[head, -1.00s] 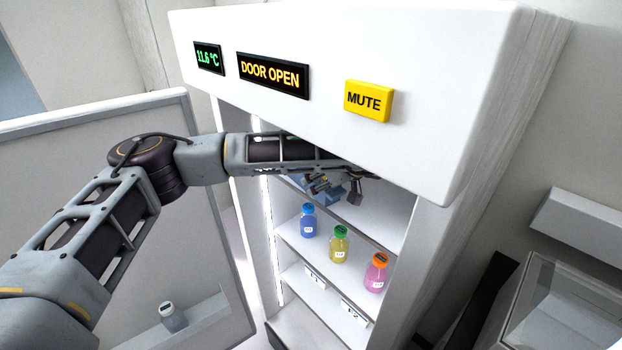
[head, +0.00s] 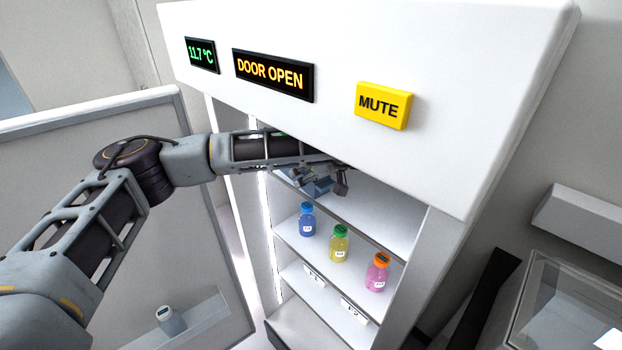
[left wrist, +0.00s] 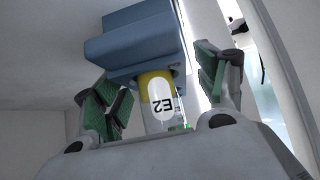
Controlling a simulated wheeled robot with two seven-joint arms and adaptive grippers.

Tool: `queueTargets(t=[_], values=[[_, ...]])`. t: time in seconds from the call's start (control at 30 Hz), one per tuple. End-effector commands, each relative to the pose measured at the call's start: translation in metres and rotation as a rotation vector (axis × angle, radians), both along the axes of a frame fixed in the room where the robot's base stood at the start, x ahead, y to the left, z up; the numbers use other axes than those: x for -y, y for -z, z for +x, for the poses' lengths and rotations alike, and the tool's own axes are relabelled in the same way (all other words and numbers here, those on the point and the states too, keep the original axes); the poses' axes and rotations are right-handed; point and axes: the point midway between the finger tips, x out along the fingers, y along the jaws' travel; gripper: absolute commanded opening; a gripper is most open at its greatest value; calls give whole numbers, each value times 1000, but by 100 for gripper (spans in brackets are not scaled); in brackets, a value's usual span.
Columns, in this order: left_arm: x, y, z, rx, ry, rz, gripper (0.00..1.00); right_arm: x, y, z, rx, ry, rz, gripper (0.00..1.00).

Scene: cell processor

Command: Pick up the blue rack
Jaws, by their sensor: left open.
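The blue rack (head: 317,187) is on the upper shelf of the open refrigerator, mostly hidden behind my left gripper in the head view. In the left wrist view the blue rack (left wrist: 135,38) is close ahead and holds a tube (left wrist: 158,97) with a yellow band and a white label reading E2. My left gripper (left wrist: 160,88) is open, with a green-padded finger on either side of the tube, apart from it. The left gripper (head: 325,178) also shows small in the head view, under the top panel. My right gripper is not in view.
The top panel (head: 350,60) overhangs my forearm closely. Blue (head: 307,220), yellow (head: 339,244) and pink (head: 377,272) bottles stand on the shelf below. The open door (head: 80,130) is at left, with a bottle (head: 171,321) on its shelf.

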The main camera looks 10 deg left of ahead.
Motion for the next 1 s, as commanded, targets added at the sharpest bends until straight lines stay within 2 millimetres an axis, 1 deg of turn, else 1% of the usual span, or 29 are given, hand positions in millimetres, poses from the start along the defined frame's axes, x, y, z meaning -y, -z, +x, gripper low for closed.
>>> queueTargets(t=[0.03, 0.2, 0.23, 0.6, 0.63, 1.0], values=[[-2, 11, -2, -20, -2, 6, 72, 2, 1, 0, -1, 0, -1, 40], [-2, 9, -1, -16, -3, 5, 72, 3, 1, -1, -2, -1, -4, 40], [-2, 9, -1, -16, -3, 5, 70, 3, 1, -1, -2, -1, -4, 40], [-1, 5, -1, -9, -1, 2, 23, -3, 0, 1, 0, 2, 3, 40], [-1, 5, -1, -8, -1, 3, 20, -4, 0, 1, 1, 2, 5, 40], [-1, 3, 0, -7, -1, 3, 20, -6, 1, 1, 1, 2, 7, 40]])
